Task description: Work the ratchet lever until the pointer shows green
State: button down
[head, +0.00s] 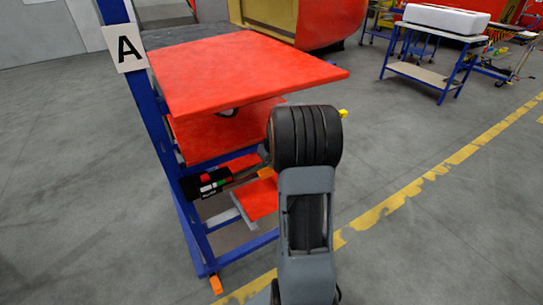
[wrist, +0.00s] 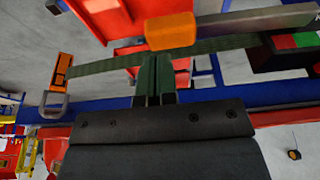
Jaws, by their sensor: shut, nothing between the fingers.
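The ratchet is a black box (head: 208,183) on the blue frame in the head view, with red and green fields on its face. Part of it shows at the right edge of the wrist view (wrist: 272,56). I cannot make out the pointer. The grey lever (wrist: 250,21) runs left from there to an orange grip (wrist: 171,31). The orange grip also shows in the head view (head: 265,173), beside my arm. My gripper (wrist: 154,60) is shut and empty, its tips just below the orange grip in the wrist view; contact cannot be told. My arm hides it in the head view.
A dark green strap (wrist: 105,66) runs behind my fingertips to an orange end fitting (wrist: 62,72). A rack with red shelves (head: 240,70) and a blue post (head: 146,105) surrounds the ratchet. The grey floor to the right is open, up to a blue trolley (head: 425,75).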

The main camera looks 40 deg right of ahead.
aim_at(268, 171)
jog(key=shift+x, duration=1.7)
jog(key=shift+a, duration=0.1)
